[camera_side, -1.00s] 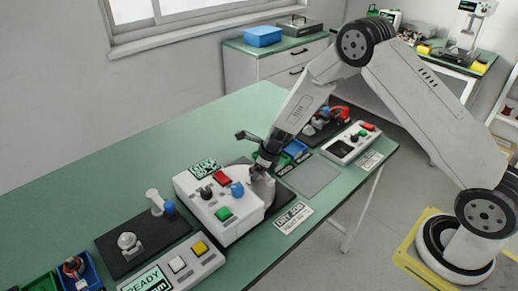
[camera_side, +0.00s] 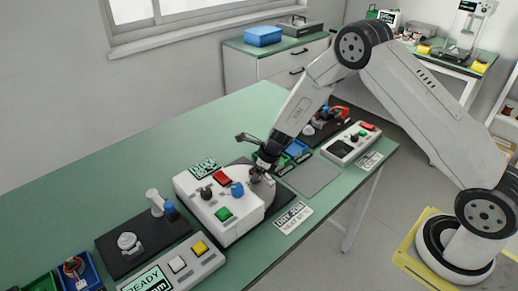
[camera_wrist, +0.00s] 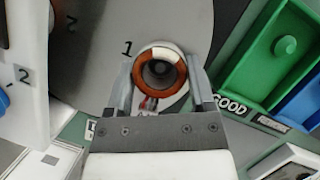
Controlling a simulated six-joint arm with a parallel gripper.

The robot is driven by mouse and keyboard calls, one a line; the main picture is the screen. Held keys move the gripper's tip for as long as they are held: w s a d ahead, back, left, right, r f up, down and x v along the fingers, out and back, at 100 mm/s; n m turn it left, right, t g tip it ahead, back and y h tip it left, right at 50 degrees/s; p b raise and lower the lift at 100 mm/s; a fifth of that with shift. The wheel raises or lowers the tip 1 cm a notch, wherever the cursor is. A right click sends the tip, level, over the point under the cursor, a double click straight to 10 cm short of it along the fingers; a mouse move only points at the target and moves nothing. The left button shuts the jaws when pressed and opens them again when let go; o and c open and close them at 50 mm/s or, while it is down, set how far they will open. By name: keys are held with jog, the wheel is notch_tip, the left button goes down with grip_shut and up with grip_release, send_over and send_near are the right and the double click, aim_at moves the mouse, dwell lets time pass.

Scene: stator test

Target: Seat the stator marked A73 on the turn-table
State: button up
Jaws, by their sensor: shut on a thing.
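My gripper (camera_wrist: 161,88) is shut on a stator (camera_wrist: 179,72), a ring of orange-brown copper with a pale section and a dark grey centre, in the wrist view. Reddish leads show below it between the fingers. No A73 mark is readable on it. Behind it lies the turn-table (camera_wrist: 105,65), a grey disc, with the stator near its position marked 1. I cannot tell whether the stator touches the disc. In the side view my gripper (camera_side: 258,174) is low over the turn-table (camera_side: 271,188), beside the white control box; the stator is mostly hidden there.
The white control box (camera_side: 215,203) with red, blue and green buttons stands close left of the turn-table. A green bin (camera_wrist: 256,60) labelled GOOD and a blue bin (camera_wrist: 304,108) lie to the right. A grey mat (camera_side: 313,176) is bare.

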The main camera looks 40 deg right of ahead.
jog(key=o, duration=1.3)
jog(key=shift+o, duration=0.2)
jog(key=v, duration=0.7)
jog(key=shift+s+r, duration=0.15)
jog(key=shift+r, duration=0.2)
jog(key=shift+d, duration=0.1)
